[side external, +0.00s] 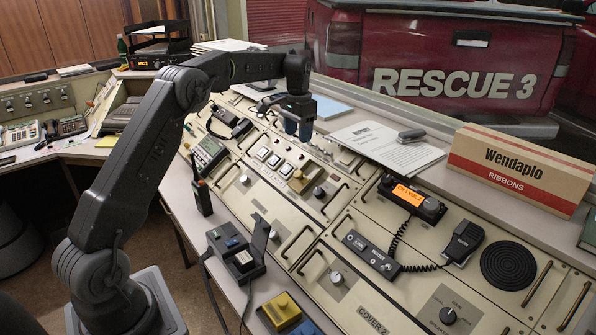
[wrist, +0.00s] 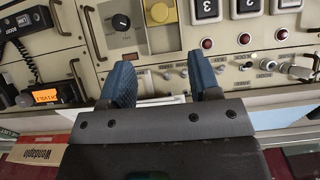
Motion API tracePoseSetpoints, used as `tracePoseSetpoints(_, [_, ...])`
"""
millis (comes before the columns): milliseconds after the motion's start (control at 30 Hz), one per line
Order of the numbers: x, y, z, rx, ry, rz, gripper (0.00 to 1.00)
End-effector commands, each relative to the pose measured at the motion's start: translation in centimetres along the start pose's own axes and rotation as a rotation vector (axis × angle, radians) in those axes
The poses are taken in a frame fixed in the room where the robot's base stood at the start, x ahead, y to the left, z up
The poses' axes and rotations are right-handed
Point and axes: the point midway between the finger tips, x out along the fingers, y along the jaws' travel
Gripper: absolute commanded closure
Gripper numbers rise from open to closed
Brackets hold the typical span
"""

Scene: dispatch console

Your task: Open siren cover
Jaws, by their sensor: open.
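No label that I can read marks the siren cover, so I cannot tell for sure which piece it is. A raised yellow piece (side external: 300,181) sits on the console panel beside a black dial (side external: 319,192). A yellowish piece (wrist: 158,12) and a dial (wrist: 121,22) show at the top of the wrist view. My gripper (side external: 298,128) hangs over the back part of the console, above the panel. Its two blue fingers are apart with nothing between them, as the wrist view also shows (wrist: 158,62).
Several toggle switches (wrist: 183,72) and red lamps stand close to the fingers. A paper sheet (side external: 386,148), a radio with an orange display (side external: 410,198) and a Wendaplo box (side external: 518,168) lie to the right. A handheld radio (side external: 201,190) stands at the front edge.

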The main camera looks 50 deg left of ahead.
Motion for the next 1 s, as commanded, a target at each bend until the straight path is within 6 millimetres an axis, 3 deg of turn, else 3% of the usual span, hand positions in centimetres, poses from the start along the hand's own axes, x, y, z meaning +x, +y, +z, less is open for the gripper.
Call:
tracePoseSetpoints(400, [8.2,0.1,0.1,0.0,-0.003,0.002,0.43])
tracePoseSetpoints(600, [11.2,0.1,0.1,0.0,-0.001,0.001,0.43])
tracePoseSetpoints(800, [12.6,0.1,0.1,0.0,0.001,0.0,0.43])
tracePoseSetpoints(1000, [12.8,0.1,0.1,0.0,0.002,0.0,0.43])
